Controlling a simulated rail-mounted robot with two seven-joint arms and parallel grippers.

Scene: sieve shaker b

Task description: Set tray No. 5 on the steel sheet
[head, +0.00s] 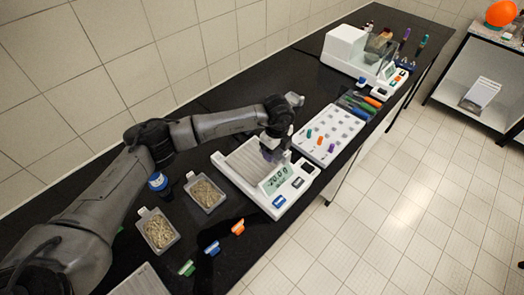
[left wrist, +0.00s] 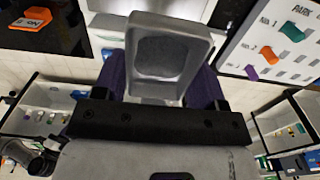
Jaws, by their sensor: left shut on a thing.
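My left gripper (head: 272,152), with purple fingers, is low over the right part of the white balance (head: 296,200). In the left wrist view it is shut on a grey, scoop-shaped tray (left wrist: 170,55), whose visible inside looks empty. The held tray is mostly hidden in the head view, and I cannot read a number on it. A pale ribbed plate (head: 240,165) lies on the balance; another pale flat sheet (head: 145,282) shows at the bottom edge. I cannot tell which is the steel sheet. My right gripper is not in view.
Two trays of grain (head: 206,194) (head: 158,232) and a blue-capped jar (head: 157,182) stand left of the balance. Coloured clips (head: 212,248) lie in front. A white peg board (head: 328,134) and a white machine (head: 350,52) stand to the right.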

